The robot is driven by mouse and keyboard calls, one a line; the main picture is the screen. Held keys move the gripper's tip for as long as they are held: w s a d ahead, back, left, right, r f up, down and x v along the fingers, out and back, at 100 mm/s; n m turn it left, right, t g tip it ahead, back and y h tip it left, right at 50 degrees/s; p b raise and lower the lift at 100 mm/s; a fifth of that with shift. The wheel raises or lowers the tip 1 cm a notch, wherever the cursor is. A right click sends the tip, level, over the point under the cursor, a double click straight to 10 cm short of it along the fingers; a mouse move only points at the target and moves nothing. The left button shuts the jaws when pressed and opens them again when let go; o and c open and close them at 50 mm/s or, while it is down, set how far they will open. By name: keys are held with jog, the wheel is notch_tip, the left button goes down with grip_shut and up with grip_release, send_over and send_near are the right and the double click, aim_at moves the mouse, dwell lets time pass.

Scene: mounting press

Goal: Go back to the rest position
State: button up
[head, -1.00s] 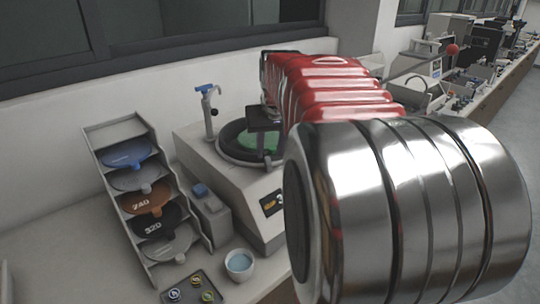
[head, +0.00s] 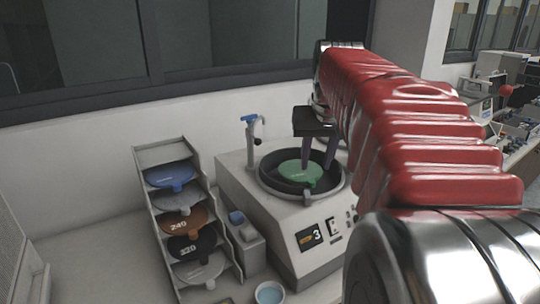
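My gripper (head: 318,162) hangs from my red and metal arm, pointing down, over the bowl of the grinding machine (head: 272,223). Its two dark fingers stand apart, so it is open, and nothing shows between them. A green disc (head: 299,174) lies in the machine's round black bowl, below and partly behind the fingers. Whether the fingertips touch the disc or bowl I cannot tell. My arm covers the machine's right side.
A slanted rack (head: 165,151) of several coloured discs stands left of the machine. A tap (head: 251,140) with a blue handle rises behind the bowl. A light-blue-filled cup (head: 269,292) sits in front. A wall and window are behind. More equipment lines the bench at right.

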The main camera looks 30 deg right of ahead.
jog(key=s+a+f+n, duration=0.2)
jog(key=s+a+f, duration=0.2)
jog(key=a, duration=0.5)
jog(key=s+a+f+n+t+y, duration=0.1)
jog(key=s+a+f, duration=0.3)
jog(key=a, duration=0.5)
jog(key=s+a+f+n+y, duration=0.1)
jog(key=s+a+f+n, duration=0.2)
jog(key=a, duration=0.7)
jog(key=shift+s+f+t, duration=0.3)
jog(key=shift+s+f, duration=0.75)
jog(key=shift+f, duration=1.35)
